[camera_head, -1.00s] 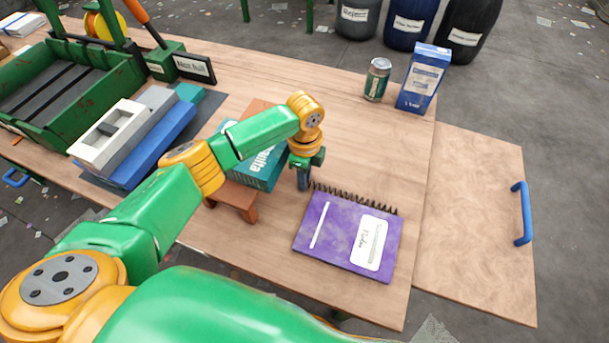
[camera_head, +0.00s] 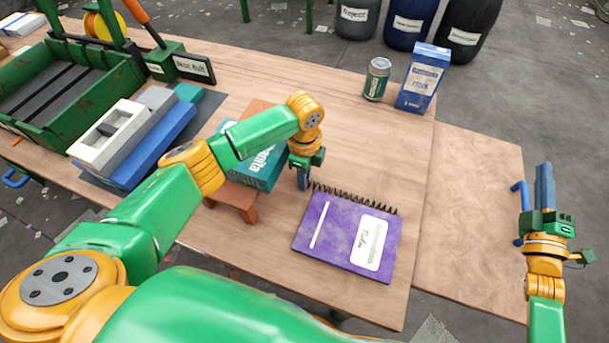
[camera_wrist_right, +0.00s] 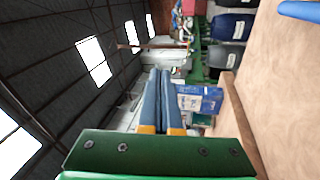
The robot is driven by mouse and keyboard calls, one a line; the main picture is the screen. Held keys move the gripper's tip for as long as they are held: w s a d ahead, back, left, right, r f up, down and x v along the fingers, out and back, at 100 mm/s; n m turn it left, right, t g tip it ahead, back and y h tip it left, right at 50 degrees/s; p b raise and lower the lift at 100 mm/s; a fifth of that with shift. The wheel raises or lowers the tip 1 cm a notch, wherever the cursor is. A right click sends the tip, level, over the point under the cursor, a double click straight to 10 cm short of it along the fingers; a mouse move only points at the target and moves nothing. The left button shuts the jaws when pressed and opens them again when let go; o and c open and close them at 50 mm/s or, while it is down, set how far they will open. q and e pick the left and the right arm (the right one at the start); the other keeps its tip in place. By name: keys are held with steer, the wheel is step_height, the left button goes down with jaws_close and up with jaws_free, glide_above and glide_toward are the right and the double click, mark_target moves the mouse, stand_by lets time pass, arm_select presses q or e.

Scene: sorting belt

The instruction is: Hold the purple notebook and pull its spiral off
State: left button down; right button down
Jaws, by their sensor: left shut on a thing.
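The purple notebook (camera_head: 333,233) lies flat on the table, with a white label and a pale stripe on its cover. Its dark spiral (camera_head: 355,197) runs along the far edge and is still on it. My left gripper (camera_head: 304,184) points down at the left end of the spiral and is shut on it; the fingers hide the exact grip. My right gripper (camera_head: 544,172) is over the right board, far from the notebook. Its blue-grey fingers are together and empty, as the right wrist view (camera_wrist_right: 160,78) also shows.
A teal box (camera_head: 262,168) lies on a small brown stand (camera_head: 232,198) left of the notebook. A can (camera_head: 377,79) and a blue carton (camera_head: 422,78) stand at the back right. A blue handle (camera_head: 518,200) is beside my right gripper. The table right of the notebook is clear.

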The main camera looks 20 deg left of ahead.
steer(key=a+r+n+g+y, duration=0.2)
steer(key=a+r+n+y, duration=0.5)
steer(key=a, duration=0.4)
steer(key=a+r+n+g+y, duration=0.3)
steer(key=a+r+n+y, duration=0.1)
steer(key=a+n+y, duration=0.55)
steer(key=s+a+r+n+g+y, duration=0.35)
steer(key=s+a+n+g, duration=0.35)
steer(key=a+n+g, duration=0.35)
steer(key=s+a+f+n+g+h, duration=0.2)
steer(key=s+a+n+g, duration=0.5)
steer(key=s+n+g, duration=0.1)
steer(key=s+a+f+n+g+h, duration=0.2)
steer(key=s+f+n+g+h, duration=0.1)
steer(key=s+n+h, duration=0.15)
steer(key=n+t+h, duration=0.6)
steer(key=n+h, duration=0.3)
steer(key=h, duration=0.5)
glide_above(367, 258)
step_height(367, 258, down, 14)
steer(key=shift+r, duration=0.15)
step_height(367, 258, down, 6)
steer(key=shift+r, duration=0.15)
steer(key=shift+f, duration=0.35)
steer(key=shift+f, duration=0.25)
